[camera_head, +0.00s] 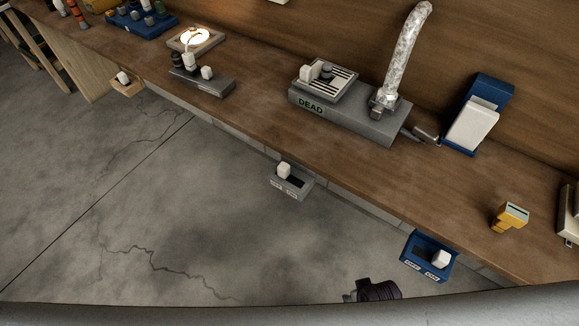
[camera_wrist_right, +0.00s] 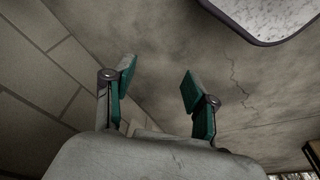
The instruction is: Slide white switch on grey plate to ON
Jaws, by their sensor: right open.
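The grey plate (camera_head: 292,184) sticks out from the front edge of the workbench, near the middle of the head view. Its white switch (camera_head: 284,171) is at the left end of a dark slot. Two small labels on the plate's front are too small to read. My right gripper (camera_head: 373,292) shows as a dark shape at the bottom of the head view, below and right of the grey plate and apart from it. In the right wrist view my right gripper (camera_wrist_right: 159,82) is open, with nothing between its green-padded fingers. My left gripper is not in view.
A blue plate (camera_head: 413,263) with a white switch sits on the bench edge to the right, close to my right gripper. A wooden plate (camera_head: 130,90) with a white knob is at the far left. The grey box marked DEAD (camera_head: 345,118) stands on the bench (camera_head: 250,125). Open floor lies in front.

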